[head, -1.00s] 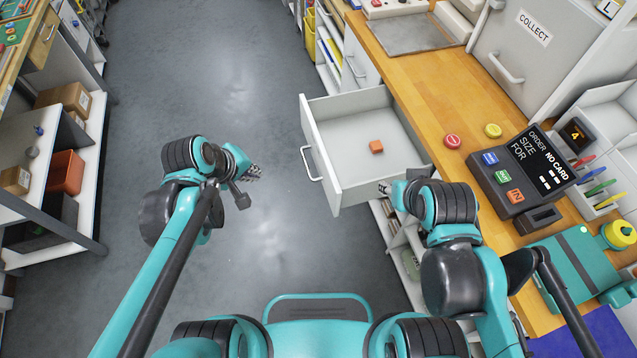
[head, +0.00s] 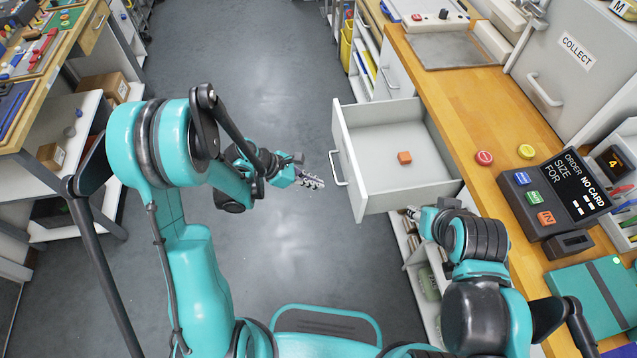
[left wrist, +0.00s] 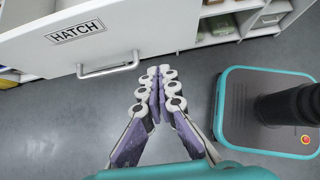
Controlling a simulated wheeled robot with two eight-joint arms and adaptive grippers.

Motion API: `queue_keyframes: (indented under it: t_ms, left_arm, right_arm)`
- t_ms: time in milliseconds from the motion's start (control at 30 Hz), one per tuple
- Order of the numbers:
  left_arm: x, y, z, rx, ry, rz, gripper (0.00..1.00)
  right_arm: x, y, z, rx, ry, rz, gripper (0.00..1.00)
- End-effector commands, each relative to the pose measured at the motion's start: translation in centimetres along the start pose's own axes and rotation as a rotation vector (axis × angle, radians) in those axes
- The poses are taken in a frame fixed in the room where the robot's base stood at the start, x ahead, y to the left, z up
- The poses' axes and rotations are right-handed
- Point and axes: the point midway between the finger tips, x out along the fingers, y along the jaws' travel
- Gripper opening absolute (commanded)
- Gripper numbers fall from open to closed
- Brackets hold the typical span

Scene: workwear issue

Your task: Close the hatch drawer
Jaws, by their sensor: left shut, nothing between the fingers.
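The hatch drawer (head: 382,205) stands pulled out from under the wooden counter, with a small orange block (head: 404,157) inside it. Its front carries a bar handle (head: 339,168). In the left wrist view the white drawer front (left wrist: 150,27) shows its HATCH label and the handle (left wrist: 108,70). My left gripper (head: 318,183) is shut and empty, a little apart from the drawer front near the handle. In the left wrist view its closed fingertips (left wrist: 160,72) point toward the front, to the right of the handle. My right gripper (head: 413,212) is beside the drawer's near side; its finger state is unclear.
A shelf unit (head: 75,140) stands at the left. The grey floor (head: 260,60) between is clear.

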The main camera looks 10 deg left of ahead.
Motion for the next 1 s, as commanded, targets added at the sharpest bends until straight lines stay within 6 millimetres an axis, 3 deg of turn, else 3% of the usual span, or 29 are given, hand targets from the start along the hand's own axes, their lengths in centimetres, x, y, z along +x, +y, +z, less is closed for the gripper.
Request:
queue_keyframes:
  t_ms: [100,333,600,1000]
  left_arm:
    - [3.0,0.0,-0.2,0.004,0.000,-0.002,0.00]
    - [7.7,-0.1,-0.2,0.005,0.001,-0.002,0.00]
    - [9.7,0.0,2.4,0.004,0.002,0.000,0.00]
    - [9.9,0.0,2.8,0.003,0.002,0.001,0.00]
  right_arm:
    - [1.0,0.0,0.7,0.000,0.000,0.000,0.40]
    - [2.3,0.0,1.6,0.000,0.000,0.000,0.40]
    - [2.7,0.0,1.9,0.000,0.000,0.000,0.40]
    - [2.7,0.0,2.0,0.000,0.000,0.000,0.40]
